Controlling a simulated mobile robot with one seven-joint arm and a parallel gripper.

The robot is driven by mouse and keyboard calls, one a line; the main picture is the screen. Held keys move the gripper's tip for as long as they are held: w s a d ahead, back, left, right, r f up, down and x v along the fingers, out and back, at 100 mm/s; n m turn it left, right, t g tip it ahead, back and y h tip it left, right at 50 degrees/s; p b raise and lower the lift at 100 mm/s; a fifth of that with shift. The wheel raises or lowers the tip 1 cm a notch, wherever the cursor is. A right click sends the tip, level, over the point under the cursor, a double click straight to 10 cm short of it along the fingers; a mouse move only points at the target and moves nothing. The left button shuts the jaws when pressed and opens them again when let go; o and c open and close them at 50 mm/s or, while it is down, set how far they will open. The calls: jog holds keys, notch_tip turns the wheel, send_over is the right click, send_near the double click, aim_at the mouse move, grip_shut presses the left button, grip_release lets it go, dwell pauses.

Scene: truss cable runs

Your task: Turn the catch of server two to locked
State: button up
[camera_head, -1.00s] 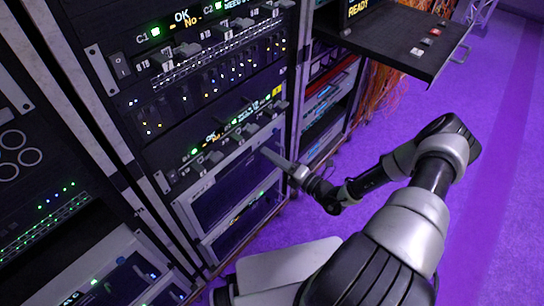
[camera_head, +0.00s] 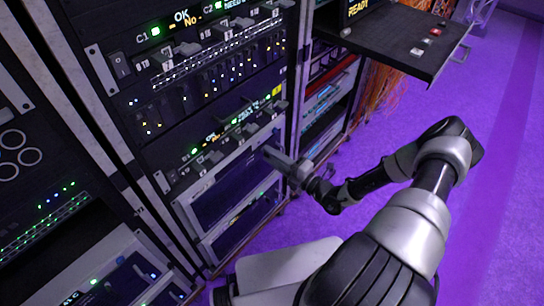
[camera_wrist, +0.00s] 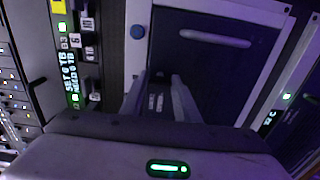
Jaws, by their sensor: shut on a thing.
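My gripper (camera_head: 270,153) is at the right edge of the upper grey-framed server front (camera_head: 231,187), low in the middle rack. In the wrist view, the two fingers of my gripper (camera_wrist: 161,77) point at a dark server face (camera_wrist: 212,65) and stand either side of a small part too dim to make out clearly. The jaws are shut on that small part. I cannot tell from the picture whether it is the catch, or which way it is turned. No label reading "two" is legible.
A second server front (camera_head: 243,222) lies just below. Above are modules with several grey levers (camera_head: 213,158) and green displays. A black shelf (camera_head: 405,50) with buttons juts out at upper right, near hanging orange cables (camera_head: 381,92). The purple floor is clear.

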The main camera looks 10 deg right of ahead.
jog(key=o, duration=1)
jog(key=shift+o, duration=0.2)
jog(key=p+v, duration=0.1)
jog(key=v, duration=1.6)
jog(key=shift+s, duration=0.15)
jog(key=shift+d, duration=0.1)
